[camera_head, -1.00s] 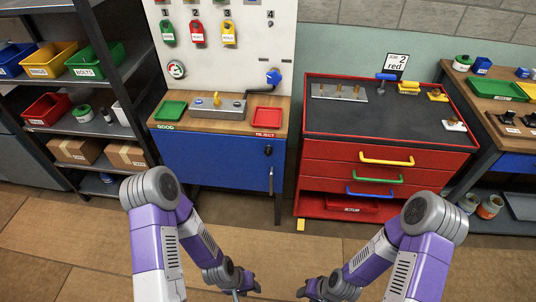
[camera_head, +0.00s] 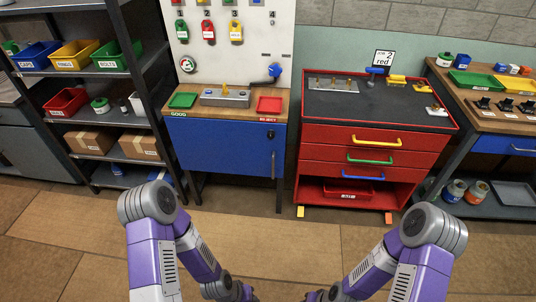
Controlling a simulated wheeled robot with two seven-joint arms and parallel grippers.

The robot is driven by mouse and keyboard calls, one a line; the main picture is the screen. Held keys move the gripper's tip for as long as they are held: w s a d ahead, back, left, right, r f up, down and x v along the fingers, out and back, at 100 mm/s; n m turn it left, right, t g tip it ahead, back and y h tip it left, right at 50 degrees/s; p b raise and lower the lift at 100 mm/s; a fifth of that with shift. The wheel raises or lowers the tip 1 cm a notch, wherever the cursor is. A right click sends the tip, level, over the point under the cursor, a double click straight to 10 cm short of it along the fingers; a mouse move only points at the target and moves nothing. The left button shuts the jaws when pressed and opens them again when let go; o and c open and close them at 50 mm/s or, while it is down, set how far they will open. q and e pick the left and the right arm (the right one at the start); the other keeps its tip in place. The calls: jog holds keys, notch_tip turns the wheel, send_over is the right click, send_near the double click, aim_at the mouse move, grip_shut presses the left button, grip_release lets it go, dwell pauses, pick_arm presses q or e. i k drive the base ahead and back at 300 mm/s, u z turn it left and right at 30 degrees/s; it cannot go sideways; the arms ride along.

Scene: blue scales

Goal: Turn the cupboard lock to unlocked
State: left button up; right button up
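The blue cupboard (camera_head: 222,146) stands under the wooden worktop at centre left, with its door shut. Its lock (camera_head: 270,134) is a small dark knob near the door's upper right corner. The lock is too small to tell which way it points. A vertical metal handle (camera_head: 273,165) is below it. My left gripper (camera_head: 243,293) and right gripper (camera_head: 316,296) are low at the bottom edge, apart from the cupboard and well short of it. Their fingertips are largely cut off by the frame, so their opening cannot be told.
A red drawer cabinet (camera_head: 320,153) stands right of the cupboard. A dark shelf rack with bins and boxes (camera_head: 140,147) stands at left. On the worktop are a green tray (camera_head: 183,101) and a red tray (camera_head: 269,104). The brown floor (camera_head: 270,240) before the cupboard is clear.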

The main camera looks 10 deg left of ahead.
aim_at(270, 134)
jog(key=z, duration=0.15)
jog(key=k, duration=0.45)
jog(key=u, duration=1.15)
jog(key=i, duration=1.1)
jog(key=z, duration=0.35)
jog(key=i, duration=0.95)
jog(key=z, duration=0.7)
